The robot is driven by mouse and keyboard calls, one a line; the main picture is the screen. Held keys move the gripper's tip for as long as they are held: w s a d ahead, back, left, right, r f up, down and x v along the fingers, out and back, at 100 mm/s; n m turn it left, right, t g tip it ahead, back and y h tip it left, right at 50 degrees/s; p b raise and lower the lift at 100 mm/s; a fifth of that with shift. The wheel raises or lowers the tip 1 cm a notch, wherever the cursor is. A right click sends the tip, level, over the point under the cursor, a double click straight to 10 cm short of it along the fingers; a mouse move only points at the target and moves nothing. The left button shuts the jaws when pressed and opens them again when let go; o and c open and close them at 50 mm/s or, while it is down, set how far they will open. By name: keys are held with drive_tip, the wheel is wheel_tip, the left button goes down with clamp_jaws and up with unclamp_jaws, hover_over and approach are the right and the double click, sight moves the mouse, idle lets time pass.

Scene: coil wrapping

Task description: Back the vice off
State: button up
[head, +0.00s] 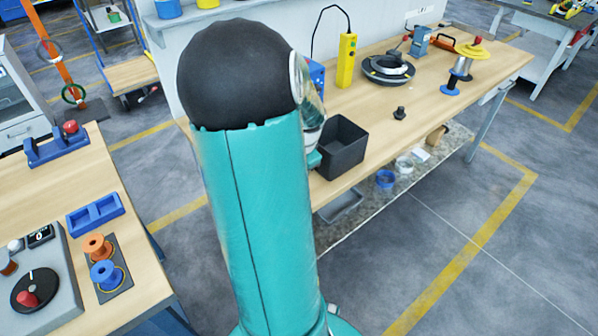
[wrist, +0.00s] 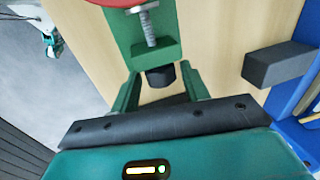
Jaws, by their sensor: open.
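In the wrist view, a green clamp-like body (wrist: 150,50) with a threaded metal screw (wrist: 149,26) stands upright in front of my gripper. It looks like the vice, though only part of it shows. A dark round end (wrist: 160,76) sits below its lower block. My gripper (wrist: 160,90) is open, its two green fingers to either side of that dark end. I cannot tell whether they touch it. Part of a red piece (wrist: 98,3) shows at the top edge. In the head view, my own arm hides my gripper and this green body.
A blue piece (wrist: 301,87) with a dark grey block (wrist: 279,65) stands close on the right in the wrist view. On the wooden bench (head: 455,72) in the head view are a black bin (head: 337,150), a yellow control box (head: 346,60) and a dark round turntable (head: 387,70).

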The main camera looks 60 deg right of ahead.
drive_tip(key=shift+w+d+g+y, duration=0.15)
drive_tip(key=shift+w+g+y, duration=0.25)
drive_tip(key=shift+g, duration=0.6)
drive_tip(key=shift+s+g, duration=0.2)
drive_tip(key=shift+g, duration=0.1)
drive_tip(key=shift+w+d+f+g+y, duration=0.15)
drive_tip(key=shift+w+g+y, duration=0.25)
drive_tip(key=shift+g+y, duration=0.45)
drive_tip(key=shift+g, duration=0.75)
drive_tip(key=shift+c, duration=0.3)
drive_tip(key=c, duration=0.5)
drive_tip(key=shift+s+r+t+h, duration=0.2)
drive_tip(key=shift+s+t+h, duration=0.15)
drive_tip(key=shift+t, duration=0.65)
drive_tip(key=shift+t+h, duration=0.4)
drive_tip(key=shift+t, duration=0.3)
